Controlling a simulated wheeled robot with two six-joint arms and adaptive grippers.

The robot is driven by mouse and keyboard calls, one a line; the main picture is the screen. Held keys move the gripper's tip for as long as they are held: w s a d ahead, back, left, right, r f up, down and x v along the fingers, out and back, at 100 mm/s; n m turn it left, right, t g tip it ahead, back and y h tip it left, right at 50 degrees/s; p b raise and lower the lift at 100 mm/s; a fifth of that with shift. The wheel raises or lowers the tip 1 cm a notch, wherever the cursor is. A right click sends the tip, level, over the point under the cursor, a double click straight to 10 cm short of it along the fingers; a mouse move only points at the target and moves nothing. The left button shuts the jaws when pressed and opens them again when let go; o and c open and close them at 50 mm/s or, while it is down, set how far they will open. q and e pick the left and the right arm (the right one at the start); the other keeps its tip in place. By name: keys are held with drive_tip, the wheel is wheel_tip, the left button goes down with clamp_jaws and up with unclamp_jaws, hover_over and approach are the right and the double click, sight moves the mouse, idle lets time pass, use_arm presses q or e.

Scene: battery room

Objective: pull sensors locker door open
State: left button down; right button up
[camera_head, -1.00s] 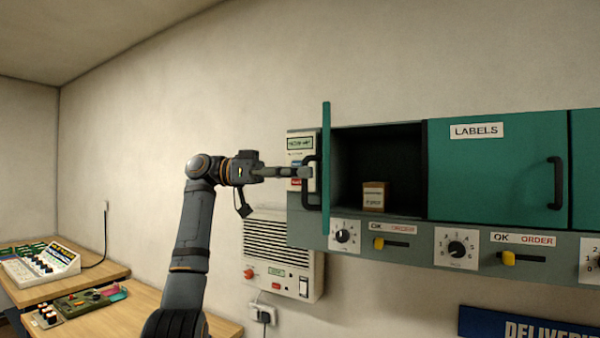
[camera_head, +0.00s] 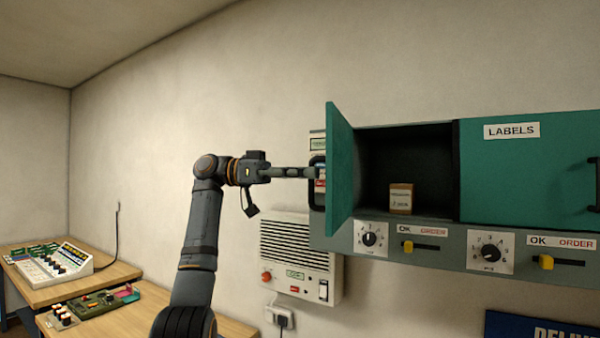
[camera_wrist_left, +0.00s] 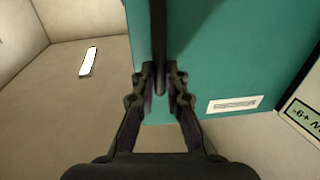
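The opened locker door (camera_head: 342,165) is green and stands out from the wall cabinet, its inner face showing in the head view. Its black handle (camera_head: 316,192) is on the far side, partly hidden by the door. In the left wrist view the handle (camera_wrist_left: 158,40) runs down between the fingers, and the door's outer face (camera_wrist_left: 225,60) carries a white label (camera_wrist_left: 235,105) too small to read. My left gripper (camera_head: 312,173) is closed around the handle; in the left wrist view its fingertips (camera_wrist_left: 160,85) are on both sides of it. My right gripper is not in view.
The open compartment (camera_head: 385,160) holds a small brown box (camera_head: 401,198). A shut LABELS door (camera_head: 530,170) is to its right. Dials and yellow sliders (camera_head: 407,246) line the cabinet below. An intercom-like wall box (camera_head: 300,255) hangs underneath. Desks with consoles (camera_head: 60,262) stand at left.

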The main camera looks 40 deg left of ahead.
use_arm(q)
drive_tip(key=c, duration=1.7)
unclamp_jaws()
drive_tip(key=shift+w+r, duration=0.15)
drive_tip(key=shift+r, duration=0.05)
drive_tip(key=shift+o, duration=1.3)
drive_tip(key=shift+w+f, duration=0.1)
drive_tip(key=shift+w, duration=0.2)
drive_tip(key=shift+o, duration=0.3)
drive_tip(key=shift+w+d+f, duration=0.1)
drive_tip(key=shift+w+f, duration=0.05)
drive_tip(key=shift+w, duration=0.15)
drive_tip(key=shift+s, duration=0.1)
drive_tip(key=shift+s, duration=0.1)
drive_tip(key=shift+a, duration=0.2)
drive_tip(key=v, duration=0.7)
drive_tip(key=shift+s+a, duration=0.2)
drive_tip(key=shift+w+d, duration=0.1)
